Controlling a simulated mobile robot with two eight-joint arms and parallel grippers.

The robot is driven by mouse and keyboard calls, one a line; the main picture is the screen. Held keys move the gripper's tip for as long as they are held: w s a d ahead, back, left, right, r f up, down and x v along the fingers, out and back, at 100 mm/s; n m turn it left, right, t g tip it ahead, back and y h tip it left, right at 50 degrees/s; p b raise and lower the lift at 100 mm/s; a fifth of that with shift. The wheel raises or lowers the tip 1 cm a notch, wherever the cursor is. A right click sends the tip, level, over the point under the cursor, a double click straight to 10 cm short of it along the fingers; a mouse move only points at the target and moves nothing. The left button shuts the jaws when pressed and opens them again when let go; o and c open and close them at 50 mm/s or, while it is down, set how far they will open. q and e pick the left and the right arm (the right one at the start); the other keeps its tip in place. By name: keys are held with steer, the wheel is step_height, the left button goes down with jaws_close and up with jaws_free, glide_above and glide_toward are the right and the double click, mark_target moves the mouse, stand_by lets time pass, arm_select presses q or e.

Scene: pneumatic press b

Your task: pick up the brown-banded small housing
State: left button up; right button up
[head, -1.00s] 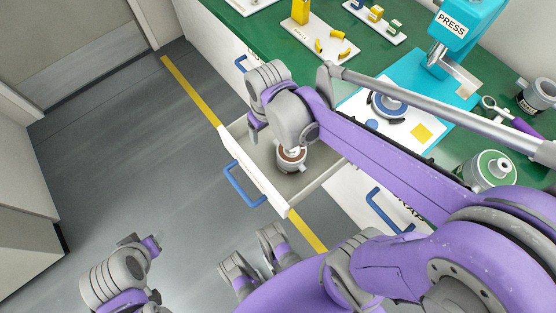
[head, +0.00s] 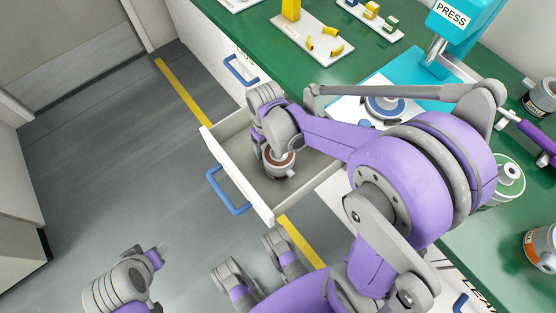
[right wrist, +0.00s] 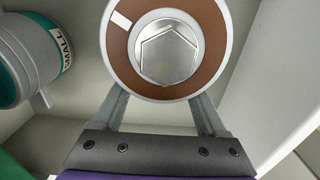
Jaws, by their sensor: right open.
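The brown-banded small housing (head: 279,162) stands upright in the open drawer (head: 240,188). In the right wrist view, the housing (right wrist: 124,62) shows its brown ring, white mark and silver hex centre from above. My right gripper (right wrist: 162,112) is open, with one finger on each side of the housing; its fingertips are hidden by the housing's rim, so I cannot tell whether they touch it. In the head view my right gripper (head: 264,142) is down inside the drawer, partly hidden by its own wrist. My left gripper (head: 150,256) is over the floor at lower left, away from the drawer.
A teal-banded housing marked SMALL (right wrist: 28,58) lies left in the right wrist view. The drawer walls stand close around.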

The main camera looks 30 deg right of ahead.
steer(key=shift+f, duration=0.85)
jaws_close()
stand_by(0.8)
